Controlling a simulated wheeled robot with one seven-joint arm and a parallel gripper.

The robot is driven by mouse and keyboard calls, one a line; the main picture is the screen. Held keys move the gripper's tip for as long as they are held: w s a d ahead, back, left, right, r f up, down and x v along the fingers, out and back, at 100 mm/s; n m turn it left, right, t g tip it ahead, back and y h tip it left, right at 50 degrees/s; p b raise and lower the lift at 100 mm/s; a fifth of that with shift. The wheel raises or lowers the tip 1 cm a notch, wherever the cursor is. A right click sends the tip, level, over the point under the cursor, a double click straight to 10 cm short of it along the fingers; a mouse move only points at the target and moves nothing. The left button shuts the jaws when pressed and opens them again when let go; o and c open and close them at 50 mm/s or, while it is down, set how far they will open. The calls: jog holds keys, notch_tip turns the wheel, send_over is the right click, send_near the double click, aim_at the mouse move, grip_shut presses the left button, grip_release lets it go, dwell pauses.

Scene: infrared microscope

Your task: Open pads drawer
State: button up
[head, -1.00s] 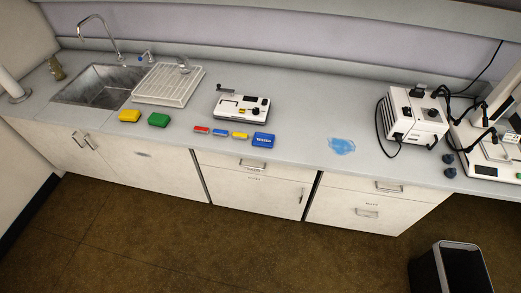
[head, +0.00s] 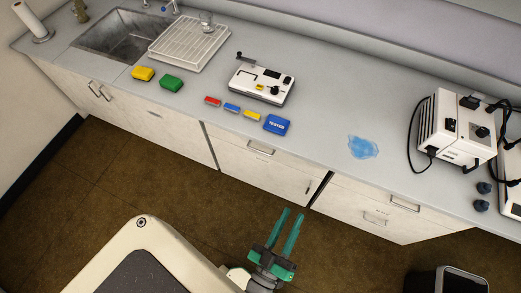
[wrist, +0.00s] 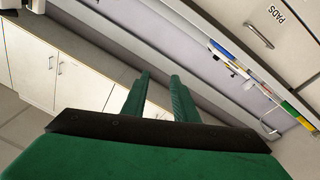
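My gripper (head: 293,212) is open and empty, with two green fingers apart, over the floor in front of the cabinets. Its fingers also show in the wrist view (wrist: 160,76). In the wrist view a pale drawer front (wrist: 238,14) at the upper right carries the label PADS (wrist: 275,16) beside a bar handle (wrist: 259,35). In the head view the middle cabinet has a shut top drawer with a handle (head: 261,149). The right cabinet has two shut drawers, with an upper handle (head: 404,204) and a lower handle (head: 375,220). Their labels are too small to read there.
The counter (head: 320,117) holds a blue tester box (head: 277,125), small coloured boxes, a white device (head: 262,83), a blue patch (head: 363,147) and a white instrument (head: 457,130) with cables. A dark bin (head: 447,280) stands at the lower right. The floor between is clear.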

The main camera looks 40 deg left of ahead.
jog(key=w+a+f+n+y, duration=0.3)
jog(key=w+a+n+y, duration=0.3)
jog(key=a+n+y, duration=0.15)
jog(key=n+g+y, duration=0.6)
jog(key=n+g, duration=1.1)
jog(key=n, duration=0.1)
send_near(259, 151)
jog(key=a, duration=0.3)
jog(key=w+a, duration=0.1)
jog(key=a, duration=0.2)
jog(key=a+f, duration=0.1)
jog(key=a, duration=0.2)
jog(key=shift+w+a, duration=0.35)
jog(key=shift+a, duration=0.05)
grip_shut()
